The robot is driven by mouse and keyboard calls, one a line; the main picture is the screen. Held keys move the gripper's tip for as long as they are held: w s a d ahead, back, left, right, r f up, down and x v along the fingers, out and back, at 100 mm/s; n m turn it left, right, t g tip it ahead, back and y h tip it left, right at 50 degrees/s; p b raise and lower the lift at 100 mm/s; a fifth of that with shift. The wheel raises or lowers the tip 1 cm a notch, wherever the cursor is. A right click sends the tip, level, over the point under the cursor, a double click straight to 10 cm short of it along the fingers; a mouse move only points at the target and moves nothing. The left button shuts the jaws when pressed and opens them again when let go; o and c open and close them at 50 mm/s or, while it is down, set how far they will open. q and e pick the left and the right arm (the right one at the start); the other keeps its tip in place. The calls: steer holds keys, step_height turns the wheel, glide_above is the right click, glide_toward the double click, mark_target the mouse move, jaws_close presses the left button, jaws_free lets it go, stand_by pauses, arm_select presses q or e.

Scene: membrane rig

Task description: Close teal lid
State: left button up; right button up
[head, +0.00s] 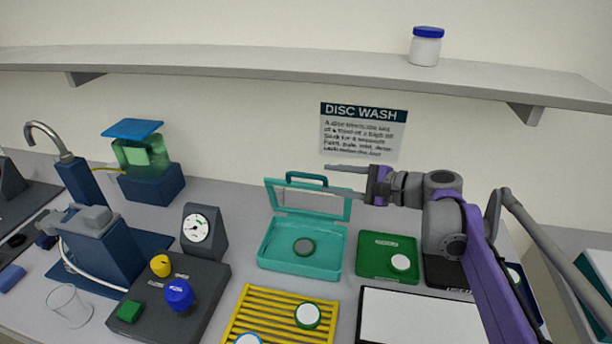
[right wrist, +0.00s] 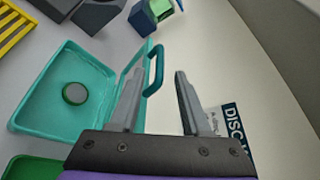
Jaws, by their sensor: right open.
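The teal case (head: 285,258) stands open on the bench, with a grey disc (head: 304,247) lying in its base. Its teal lid (head: 312,202) is raised near upright at the back, with a handle on top. My right gripper (head: 346,179) is open beside the lid's upper right, its fingers pointing left. In the right wrist view the open fingers (right wrist: 160,95) are near the lid's handle (right wrist: 155,70), and one finger overlaps the lid. I cannot tell whether it touches. The case base also shows there (right wrist: 45,115). My left gripper is not in view.
A green tray (head: 375,268) with a white disc is right of the case. A yellow rack (head: 262,304) stands in front, and a dial gauge (head: 200,231) and dark control box (head: 205,280) are to the left. A shelf (head: 300,66) runs above.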

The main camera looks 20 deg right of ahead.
mark_target(311, 177)
steer(key=x, duration=0.7)
steer(key=shift+w+a+f, duration=0.1)
steer(key=shift+w+a, duration=0.1)
steer(key=shift+w, duration=0.1)
jaws_close()
stand_by(1.0)
